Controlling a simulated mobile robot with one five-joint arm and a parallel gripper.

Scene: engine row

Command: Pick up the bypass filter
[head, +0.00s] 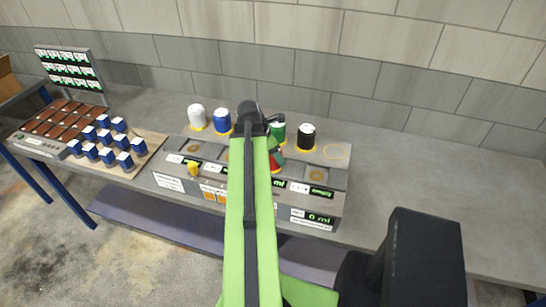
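Several filter-like canisters stand in a row at the back of the grey bench unit: a white one (197,117), a blue one (222,121), a green one (278,132) and a black one (306,136). No readable label tells me which is the bypass filter. My green arm reaches over the unit, and my gripper (272,142) is at its far end, close to the green canister in the picture. A small red and green thing (277,160) shows just below it. The arm hides the fingers, so their opening and any contact are unclear.
A small yellow piece (193,168) sits on the unit's front left. Several blue and white boxes (106,137) stand on a wooden board at left, beside a brown-celled panel (62,118) and a sign board (68,70). The bench top (430,170) at right is clear.

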